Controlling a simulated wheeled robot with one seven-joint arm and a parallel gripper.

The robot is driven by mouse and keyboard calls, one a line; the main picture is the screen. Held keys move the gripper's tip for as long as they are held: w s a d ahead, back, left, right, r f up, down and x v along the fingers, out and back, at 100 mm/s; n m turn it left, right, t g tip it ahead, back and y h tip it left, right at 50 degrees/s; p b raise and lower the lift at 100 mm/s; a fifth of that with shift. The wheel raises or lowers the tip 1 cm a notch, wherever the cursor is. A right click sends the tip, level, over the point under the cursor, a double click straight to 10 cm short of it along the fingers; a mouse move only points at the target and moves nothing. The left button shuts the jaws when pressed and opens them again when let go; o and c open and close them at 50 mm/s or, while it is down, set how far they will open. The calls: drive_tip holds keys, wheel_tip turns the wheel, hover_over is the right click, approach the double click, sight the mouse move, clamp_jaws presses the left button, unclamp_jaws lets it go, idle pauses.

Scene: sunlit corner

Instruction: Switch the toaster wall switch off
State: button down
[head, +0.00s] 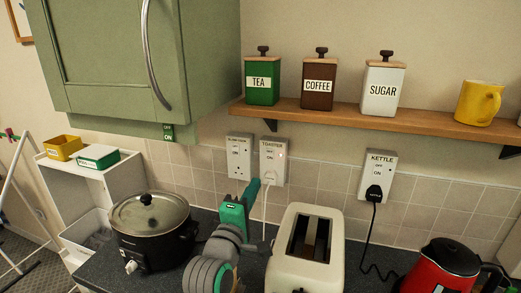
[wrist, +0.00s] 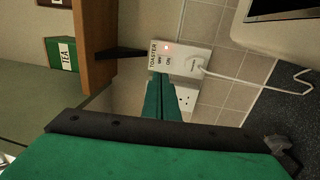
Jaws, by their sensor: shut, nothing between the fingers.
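The toaster wall switch (head: 274,160) is a white plate labelled TOASTER, with OFF and ON marks and a plug with a white cord in its lower part. It also shows in the wrist view (wrist: 185,58), turned sideways, with a small red light lit near its label. My gripper (head: 254,184) is shut and empty, its green fingertips just in front of the plate's lower left side. In the wrist view the gripper's tips (wrist: 160,80) point at the plate near the ON mark. I cannot tell if they touch it. The cream toaster (head: 309,248) stands on the worktop at right.
A second socket plate (head: 239,150) sits close left. The KETTLE plate (head: 378,178) is farther right, with a red kettle (head: 447,268) below. A slow cooker (head: 150,228) stands left. The wooden shelf (head: 340,111) with canisters and a yellow mug (head: 479,102) overhangs above.

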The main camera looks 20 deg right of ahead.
drive_tip(key=shift+w, duration=0.4)
drive_tip(key=shift+w, duration=0.1)
approach(270, 152)
drive_tip(key=x, duration=0.6)
drive_tip(key=shift+w+d+r, duration=0.1)
drive_tip(key=shift+w+d, duration=0.05)
drive_tip(key=shift+w, duration=0.05)
